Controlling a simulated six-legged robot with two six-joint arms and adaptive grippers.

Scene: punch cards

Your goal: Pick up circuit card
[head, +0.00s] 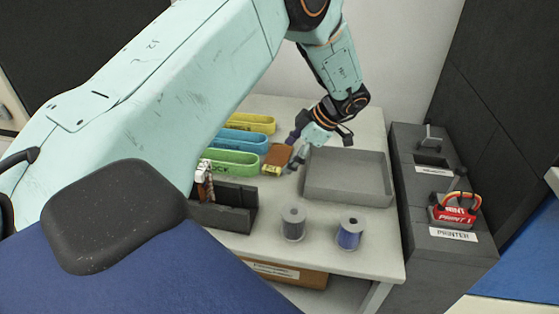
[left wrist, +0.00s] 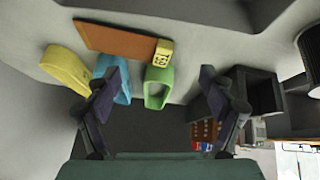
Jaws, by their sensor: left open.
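The circuit card appears to be the brown flat piece with a yellow marked end (head: 277,157), on the table beside the green holder. In the left wrist view the brown card (left wrist: 118,41) lies beyond my fingertips, its yellow end nearest the middle. My left gripper (head: 318,148) is over the table between the card and the grey tray, jaws apart. In the left wrist view the open left gripper (left wrist: 158,82) has nothing between its fingers. In the head view one finger is close to the card; I cannot tell whether they touch. My right gripper is not in view.
Yellow (head: 251,124), blue (head: 240,141) and green (head: 232,163) holders stand left of the card. A grey tray (head: 347,189) is at right, two spools (head: 293,222) (head: 350,232) in front, and a dark box (head: 228,217) front left. A printer cabinet (head: 436,262) stands beyond the right edge.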

